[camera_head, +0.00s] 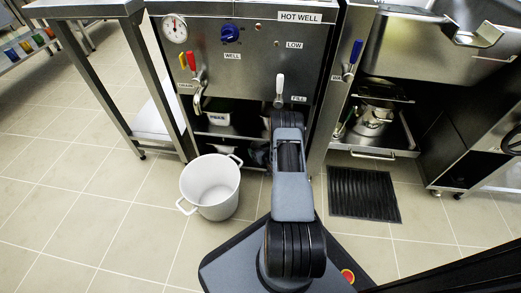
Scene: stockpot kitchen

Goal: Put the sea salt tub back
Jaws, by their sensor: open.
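A white tub (217,119) with a small dark label stands on the shelf under the hot well cabinet; the label is too small to read, so I cannot tell whether it is the sea salt tub. Another pale container (217,148) sits on the level below it. My gripper (259,155) is a dark shape at the cabinet's lower opening, right of these containers and partly hidden by my arm. It is open. I see nothing held in it, but its fingertips are hard to make out.
A white stockpot (211,187) with two handles stands on the floor left of my arm. A black mat (363,194) lies on the right. Red, yellow and white-handled taps jut from the hot well (260,60). The tiled floor at left is clear.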

